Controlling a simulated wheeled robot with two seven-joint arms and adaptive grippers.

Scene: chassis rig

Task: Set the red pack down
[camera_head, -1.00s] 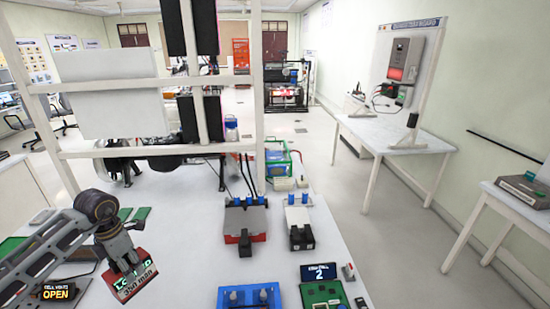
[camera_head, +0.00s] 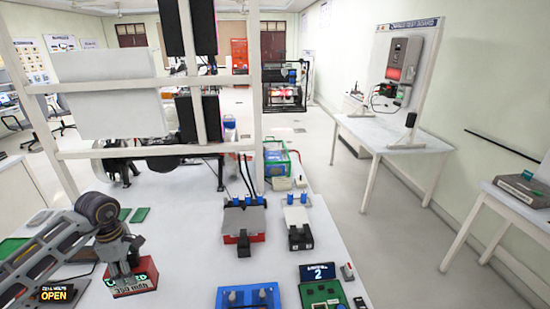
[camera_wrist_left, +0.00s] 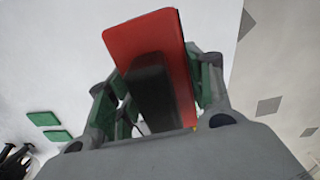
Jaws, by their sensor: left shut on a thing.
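My right gripper is not in view.
A red-and-grey unit (camera_head: 245,222) and a white unit (camera_head: 298,225) stand mid-table, with a blue fixture (camera_head: 248,297) and green board (camera_head: 324,294) in front. Green pads (camera_head: 140,214) lie behind my gripper. A white frame (camera_head: 150,84) rises at the back.

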